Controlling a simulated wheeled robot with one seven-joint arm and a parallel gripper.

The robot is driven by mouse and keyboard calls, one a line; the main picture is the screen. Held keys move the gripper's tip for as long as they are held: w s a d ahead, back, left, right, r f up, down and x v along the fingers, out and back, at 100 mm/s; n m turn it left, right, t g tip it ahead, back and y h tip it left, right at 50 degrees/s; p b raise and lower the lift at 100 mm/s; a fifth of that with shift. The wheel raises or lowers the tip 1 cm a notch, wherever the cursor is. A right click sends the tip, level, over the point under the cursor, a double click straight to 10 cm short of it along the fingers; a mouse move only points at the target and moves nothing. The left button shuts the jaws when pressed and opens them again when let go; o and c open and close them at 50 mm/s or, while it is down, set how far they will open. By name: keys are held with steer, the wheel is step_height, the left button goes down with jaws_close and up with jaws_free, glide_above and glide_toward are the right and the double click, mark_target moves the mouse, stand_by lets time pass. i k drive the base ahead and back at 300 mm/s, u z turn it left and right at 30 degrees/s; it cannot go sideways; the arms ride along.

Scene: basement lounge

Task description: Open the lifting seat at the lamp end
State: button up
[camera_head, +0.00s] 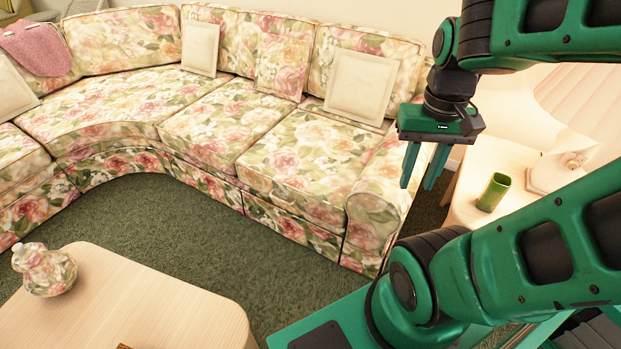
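A floral sectional sofa (205,128) curves across the back. The seat at its right end (303,150), nearest the lamp, lies flat and looks shut; its front edge shows above the sofa's base. A floral armrest (378,195) closes that end. A lamp (566,165), partly cut off and partly behind my arm, stands on a pale side table (478,160) at the right. My gripper (423,185) points down in front of the armrest in the picture, fingers apart with nothing between them. Its height above the armrest is hard to tell.
A green cup (493,192) stands on the side table. A pale coffee table (150,300) with a floral jar (45,270) is at the lower left. Cushions (360,85) lean on the backrest. Green carpet (230,240) between is clear.

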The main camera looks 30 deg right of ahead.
mark_target(309, 163)
steer(key=z, duration=0.35)
steer(key=i, duration=0.9)
steer(key=z, duration=0.1)
